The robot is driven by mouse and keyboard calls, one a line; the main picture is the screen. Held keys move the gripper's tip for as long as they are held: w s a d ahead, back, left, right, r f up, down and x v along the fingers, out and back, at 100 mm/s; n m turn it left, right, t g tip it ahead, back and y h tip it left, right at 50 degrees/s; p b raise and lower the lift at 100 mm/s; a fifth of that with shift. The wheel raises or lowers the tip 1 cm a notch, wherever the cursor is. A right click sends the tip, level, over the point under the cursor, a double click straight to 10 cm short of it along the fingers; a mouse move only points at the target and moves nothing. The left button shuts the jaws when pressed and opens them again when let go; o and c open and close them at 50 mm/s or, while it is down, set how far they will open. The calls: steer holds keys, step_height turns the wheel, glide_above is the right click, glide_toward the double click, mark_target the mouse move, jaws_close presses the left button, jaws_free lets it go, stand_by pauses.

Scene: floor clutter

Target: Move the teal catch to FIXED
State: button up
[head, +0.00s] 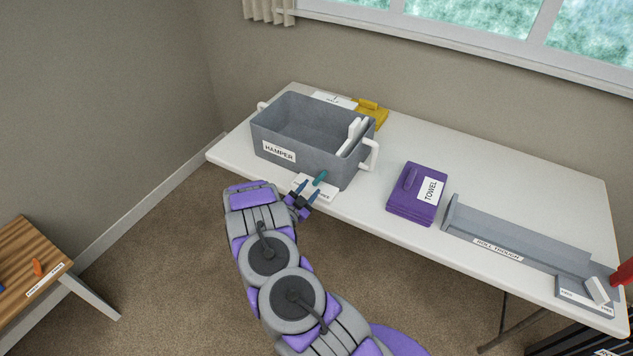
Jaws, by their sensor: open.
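The teal catch (320,177) is a small teal lever on a white labelled plate (324,193) at the front edge of the white table, just in front of the grey hamper. My gripper (309,191) is open, with its two dark fingertips close to the catch, one on its left and one below it. I cannot tell whether they touch it. The plate's label is partly hidden by my gripper and too small to read, so the catch's setting cannot be read.
The grey hamper (279,137) stands right behind the catch. A folded purple towel (411,207), a grey roll cradle (520,233) and a yellow item (374,112) share the white table (480,160). A wooden table (28,254) with an orange lever (38,267) stands at left.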

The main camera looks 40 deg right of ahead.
mark_target(318, 181)
steer(key=x, duration=0.6)
steer(key=shift+s+d+f+b, duration=0.2)
steer(key=shift+d+f+b, duration=0.15)
steer(key=shift+d, duration=0.15)
steer(key=shift+w+a+r, duration=0.2)
steer(key=shift+a+r, duration=0.15)
steer(key=shift+a, duration=0.15)
steer(key=shift+d+f, duration=0.2)
steer(key=shift+d, duration=0.45)
steer(key=c, duration=0.7)
steer(key=shift+s+a, duration=0.1)
steer(key=shift+a, duration=0.2)
jaws_close()
